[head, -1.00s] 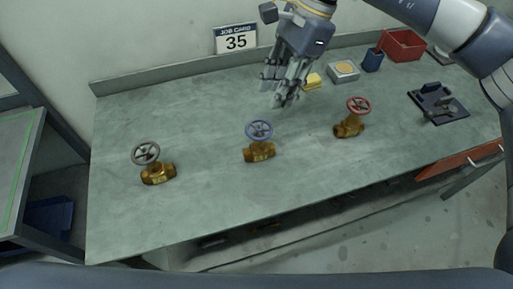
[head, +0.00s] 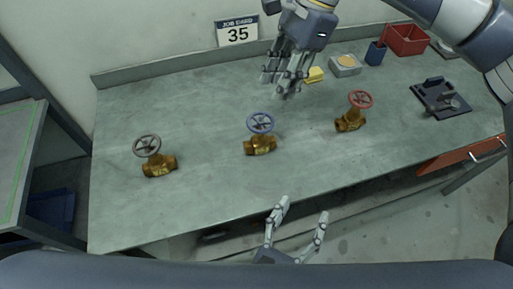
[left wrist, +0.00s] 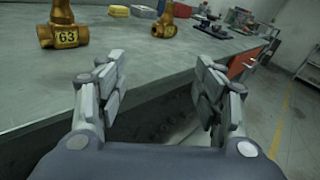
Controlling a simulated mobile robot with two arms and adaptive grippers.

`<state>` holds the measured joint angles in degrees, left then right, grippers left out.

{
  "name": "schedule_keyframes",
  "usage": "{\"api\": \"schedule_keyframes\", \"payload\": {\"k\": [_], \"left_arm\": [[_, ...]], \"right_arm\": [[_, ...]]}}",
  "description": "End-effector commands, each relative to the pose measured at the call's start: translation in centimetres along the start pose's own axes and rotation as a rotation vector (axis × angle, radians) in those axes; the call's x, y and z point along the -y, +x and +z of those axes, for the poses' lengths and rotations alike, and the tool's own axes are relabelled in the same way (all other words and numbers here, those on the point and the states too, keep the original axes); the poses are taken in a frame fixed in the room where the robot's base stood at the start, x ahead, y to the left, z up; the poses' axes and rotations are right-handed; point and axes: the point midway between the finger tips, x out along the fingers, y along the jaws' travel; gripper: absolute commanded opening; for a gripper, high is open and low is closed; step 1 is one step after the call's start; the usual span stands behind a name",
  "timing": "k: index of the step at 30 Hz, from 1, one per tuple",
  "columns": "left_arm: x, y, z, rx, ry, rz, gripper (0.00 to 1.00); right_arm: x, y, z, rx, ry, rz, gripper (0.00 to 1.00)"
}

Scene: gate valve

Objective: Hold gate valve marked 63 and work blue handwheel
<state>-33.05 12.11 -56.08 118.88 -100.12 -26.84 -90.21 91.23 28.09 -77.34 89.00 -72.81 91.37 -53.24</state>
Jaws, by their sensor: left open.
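A brass gate valve with a blue handwheel (head: 261,123) stands upright at the middle of the bench; its body (head: 260,146) carries a tag too small to read in the head view. In the left wrist view a brass valve body (left wrist: 63,36) at the upper left reads 63; its handwheel is cut off. By its place it seems to be the blue-wheeled one. My left gripper (head: 303,210) is open and empty, off the bench's front edge, apart from the valve. My right gripper (head: 278,86) hangs over the back of the bench, beyond the valve; its fingers overlap in view.
A grey-wheeled valve (head: 158,165) stands left and a red-wheeled valve (head: 350,121) right. Behind are a yellow block (head: 314,75), a grey box (head: 346,65), a blue cup (head: 376,53) and a red bin (head: 408,40). A dark fixture (head: 441,99) sits far right. The bench front (head: 215,210) is clear.

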Motion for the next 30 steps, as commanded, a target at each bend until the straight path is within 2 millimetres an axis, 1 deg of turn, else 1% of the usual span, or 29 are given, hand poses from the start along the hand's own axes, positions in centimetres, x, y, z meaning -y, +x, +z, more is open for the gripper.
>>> {"api": "schedule_keyframes", "payload": {"k": [1,3,6,10,13,17,19,30], "left_arm": [[-2.5,1.8,1.6,0.039,0.037,0.062,0.62],[-5.3,3.4,3.2,0.066,0.07,0.138,0.62],[-8.8,5.2,5.1,0.092,0.106,0.23,0.62],[-11.8,6.5,6.8,0.107,0.134,0.312,0.62],[-13.1,7.0,7.6,0.112,0.144,0.345,0.62],[-13.8,7.8,8.0,0.113,0.149,0.359,0.62],[-14.1,8.6,8.1,0.114,0.148,0.359,0.62],[-16.2,14.7,8.9,0.113,0.147,0.356,0.62]], "right_arm": [[0.0,0.0,0.0,0.0,0.0,0.0,0.33],[0.0,0.0,0.0,0.0,0.0,0.0,0.33],[0.0,0.0,0.0,0.0,0.0,0.0,0.33],[0.0,0.0,0.0,0.0,0.0,0.0,0.33],[0.0,0.0,0.0,0.0,0.0,0.0,0.33],[0.0,0.0,0.0,0.0,0.0,0.0,0.33],[0.0,0.0,0.0,0.0,0.0,0.0,0.33],[0.0,0.0,0.0,0.0,0.0,0.0,0.33]]}}
